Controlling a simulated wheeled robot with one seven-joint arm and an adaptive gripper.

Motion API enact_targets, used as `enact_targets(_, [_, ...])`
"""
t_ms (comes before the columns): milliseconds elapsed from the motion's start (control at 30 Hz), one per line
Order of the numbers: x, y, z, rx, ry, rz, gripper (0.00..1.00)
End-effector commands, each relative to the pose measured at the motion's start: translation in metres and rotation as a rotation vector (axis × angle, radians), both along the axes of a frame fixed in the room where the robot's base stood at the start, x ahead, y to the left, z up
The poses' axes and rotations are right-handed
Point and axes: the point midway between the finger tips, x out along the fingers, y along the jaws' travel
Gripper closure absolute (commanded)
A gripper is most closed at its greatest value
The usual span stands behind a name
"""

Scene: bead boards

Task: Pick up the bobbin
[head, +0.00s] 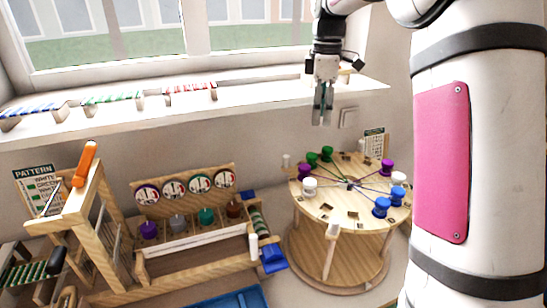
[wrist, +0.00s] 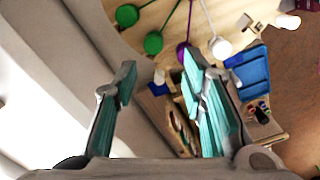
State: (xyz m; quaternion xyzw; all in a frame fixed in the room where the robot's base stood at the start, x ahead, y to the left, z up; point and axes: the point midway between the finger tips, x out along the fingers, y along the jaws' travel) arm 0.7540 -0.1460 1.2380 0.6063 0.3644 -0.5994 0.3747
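Several bobbins stand around the rim of a round wooden table (head: 335,214), threads running to its middle. They include a green bobbin (head: 326,153), a purple bobbin (head: 304,170), a white bobbin (head: 309,186) and a blue bobbin (head: 381,207). Which one is meant cannot be told. In the wrist view a green bobbin (wrist: 153,43), a purple bobbin (wrist: 183,48) and a white bobbin (wrist: 220,47) show beyond the fingers. My gripper (head: 322,122) hangs well above the table's back, before the sill. In the wrist view its teal-padded fingers (wrist: 163,78) are apart, with nothing between them.
A window sill (head: 240,98) with striped pieces runs behind the table. A wooden frame with an orange-handled tool (head: 86,163) is farther left.

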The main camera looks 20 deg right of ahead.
Motion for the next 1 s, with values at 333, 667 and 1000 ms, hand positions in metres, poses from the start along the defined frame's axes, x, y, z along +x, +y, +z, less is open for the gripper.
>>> enact_targets(333, [0.009,-0.009,-0.039,0.008,0.022,0.046,0.62])
enact_targets(667, [0.01,-0.009,-0.091,0.007,0.019,0.045,0.62])
enact_targets(1000, [0.009,-0.007,-0.123,0.009,0.021,0.045,0.62])
